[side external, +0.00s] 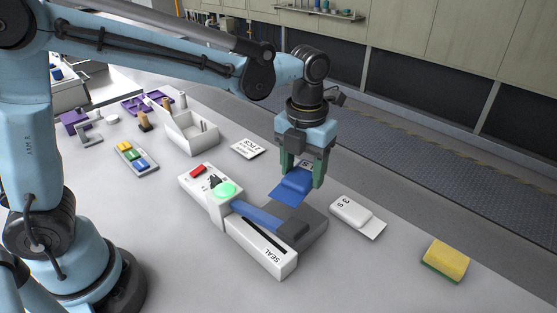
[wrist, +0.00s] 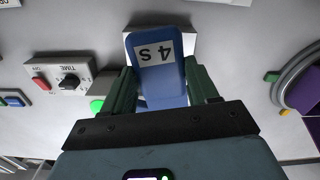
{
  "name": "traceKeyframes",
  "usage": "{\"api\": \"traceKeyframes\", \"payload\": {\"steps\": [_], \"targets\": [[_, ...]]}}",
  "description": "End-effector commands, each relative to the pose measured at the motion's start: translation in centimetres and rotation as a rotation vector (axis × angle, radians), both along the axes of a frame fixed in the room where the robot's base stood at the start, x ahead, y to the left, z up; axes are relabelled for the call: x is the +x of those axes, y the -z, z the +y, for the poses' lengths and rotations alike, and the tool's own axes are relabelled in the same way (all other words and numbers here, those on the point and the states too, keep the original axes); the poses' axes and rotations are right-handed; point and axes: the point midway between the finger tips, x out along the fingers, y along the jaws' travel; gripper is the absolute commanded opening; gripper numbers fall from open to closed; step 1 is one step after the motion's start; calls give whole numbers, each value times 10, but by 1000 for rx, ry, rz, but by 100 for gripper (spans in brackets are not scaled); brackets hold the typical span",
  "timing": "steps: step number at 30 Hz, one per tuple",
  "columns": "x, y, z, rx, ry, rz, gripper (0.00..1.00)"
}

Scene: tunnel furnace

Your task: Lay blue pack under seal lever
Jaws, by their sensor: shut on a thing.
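My gripper (side external: 304,178) is shut on the blue pack (side external: 290,189), which hangs tilted between the fingers. In the wrist view the pack (wrist: 158,78) shows a white label reading 4 S between my gripper's fingers (wrist: 162,72). The white sealer (side external: 262,246), marked SEAL, lies on the table below and to the left of the pack. Its blue seal lever (side external: 258,216) has a green knob (side external: 224,191). A dark grey plate (side external: 308,222) extends from the sealer beneath the held pack. I cannot tell the exact gap between pack and plate.
A white pack (side external: 352,212) marked 3 S lies right of the sealer, with a yellow sponge (side external: 446,259) farther right. A card (side external: 248,149) marked 2 PCS, a white box (side external: 205,142) and a tray of coloured pieces (side external: 148,170) stand behind and left. The front table is clear.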

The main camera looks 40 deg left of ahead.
Motion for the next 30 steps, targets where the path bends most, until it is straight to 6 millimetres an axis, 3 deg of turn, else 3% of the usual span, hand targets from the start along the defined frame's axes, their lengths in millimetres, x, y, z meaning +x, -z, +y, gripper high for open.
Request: {"api": "traceKeyframes", "payload": {"steps": [9,30], "targets": [[-3,1,1,0,197,0,27],[-3,35,1,0,198,0,27]]}}
